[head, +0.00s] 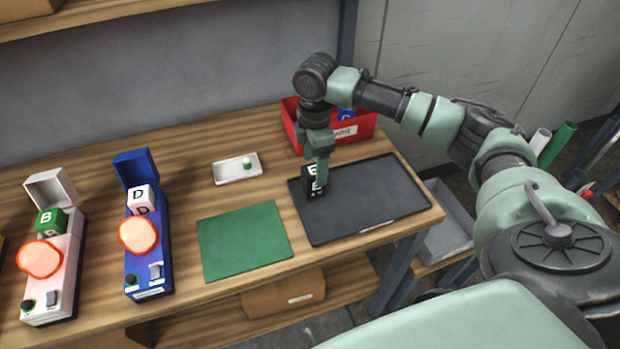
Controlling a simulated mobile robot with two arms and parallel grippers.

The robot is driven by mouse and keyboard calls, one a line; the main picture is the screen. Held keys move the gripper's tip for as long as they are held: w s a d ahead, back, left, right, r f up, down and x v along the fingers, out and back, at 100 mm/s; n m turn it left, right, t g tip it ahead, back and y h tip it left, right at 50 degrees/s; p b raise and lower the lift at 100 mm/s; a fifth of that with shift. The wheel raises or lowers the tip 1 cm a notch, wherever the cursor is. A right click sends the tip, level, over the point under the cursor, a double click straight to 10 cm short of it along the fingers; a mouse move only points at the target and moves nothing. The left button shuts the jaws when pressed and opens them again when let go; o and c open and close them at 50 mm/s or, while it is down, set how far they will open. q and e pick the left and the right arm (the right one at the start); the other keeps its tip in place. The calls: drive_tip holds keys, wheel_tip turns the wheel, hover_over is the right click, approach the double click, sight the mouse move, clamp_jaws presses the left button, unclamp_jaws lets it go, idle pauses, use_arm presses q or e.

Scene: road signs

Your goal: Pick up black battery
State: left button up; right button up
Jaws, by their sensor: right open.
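The black battery (308,188) is a small black block with white letter marks. It stands on the left part of the dark tray (375,211). My right gripper (320,176) points down at the block, with its fingers at the block's right side and partly in front of it. The gripper is open. I cannot tell whether a finger touches the block or whether the block is between the fingers. My left gripper is not in view.
A red bin (366,128) stands behind the tray. A green mat (243,240) lies left of it, with a small white dish (237,169) behind the mat. A blue device (150,246) and a white device (55,283) stand at the left, holding lettered blocks.

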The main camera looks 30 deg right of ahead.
sight(314, 171)
drive_tip(key=shift+s+f+p, duration=0.25)
drive_tip(key=shift+f+p, duration=0.15)
drive_tip(key=shift+f, duration=0.5)
drive_tip(key=shift+w+a+f+p, duration=0.15)
drive_tip(key=shift+f+p, duration=0.2)
drive_tip(key=shift+f, duration=0.45)
drive_tip(key=shift+w+f, duration=0.2)
drive_tip(key=shift+f, duration=0.95)
drive_tip(key=shift+s+f, duration=0.1)
drive_tip(key=shift+f, duration=0.1)
drive_tip(key=c, duration=1.3)
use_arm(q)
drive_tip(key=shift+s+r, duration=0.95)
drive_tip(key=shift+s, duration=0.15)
use_arm(e)
clamp_jaws()
